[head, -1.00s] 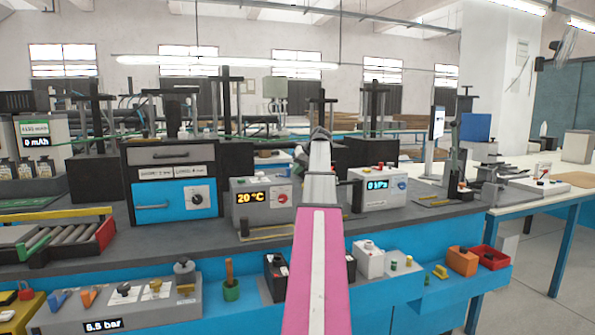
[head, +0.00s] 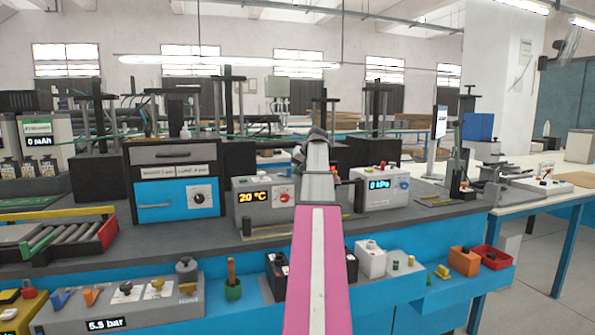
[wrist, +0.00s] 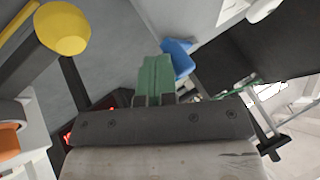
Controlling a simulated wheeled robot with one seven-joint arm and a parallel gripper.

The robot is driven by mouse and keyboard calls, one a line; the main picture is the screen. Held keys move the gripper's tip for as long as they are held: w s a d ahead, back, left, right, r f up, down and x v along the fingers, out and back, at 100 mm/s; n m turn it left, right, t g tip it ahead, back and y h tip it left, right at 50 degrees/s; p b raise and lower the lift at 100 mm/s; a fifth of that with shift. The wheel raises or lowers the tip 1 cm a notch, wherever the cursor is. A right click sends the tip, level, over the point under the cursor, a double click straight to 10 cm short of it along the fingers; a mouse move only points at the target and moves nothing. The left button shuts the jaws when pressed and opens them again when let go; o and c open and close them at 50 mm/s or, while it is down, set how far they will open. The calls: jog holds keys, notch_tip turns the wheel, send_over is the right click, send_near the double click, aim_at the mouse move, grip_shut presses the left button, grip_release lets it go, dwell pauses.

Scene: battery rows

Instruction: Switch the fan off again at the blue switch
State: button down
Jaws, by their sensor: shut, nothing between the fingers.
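In the wrist view my gripper (wrist: 157,62) has its green fingers together with nothing visible between them. A blue piece (wrist: 178,58) is right beside the fingertips, over a grey surface; I cannot tell if they touch. It may be the blue switch. In the head view my pink arm rises through the middle and hides my gripper. A blue lever (head: 60,299) stands on a grey panel (head: 150,312) at lower left, beside an orange one. A fan (head: 569,46) hangs at the upper right; I cannot tell whether it turns.
A yellow round knob (wrist: 62,28) is at the upper left of the wrist view. A grey 20 °C box (head: 255,219) and a white 0 kPa box (head: 376,202) stand on the dark bench.

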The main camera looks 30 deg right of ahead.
jog(key=shift+s+a+m+h, duration=0.2)
jog(key=shift+a+m+h, duration=0.2)
jog(key=shift+a+m, duration=0.15)
jog(key=shift+s+a+m+h, duration=0.2)
jog(key=shift+a+m+h, duration=0.25)
jog(key=shift+m, duration=0.2)
jog(key=shift+a+m+h, duration=0.65)
jog(key=shift+a+m, duration=0.15)
jog(key=shift+m, duration=0.3)
jog(key=shift+d, duration=0.1)
jog(key=shift+w+d, duration=0.5)
jog(key=shift+d, duration=0.1)
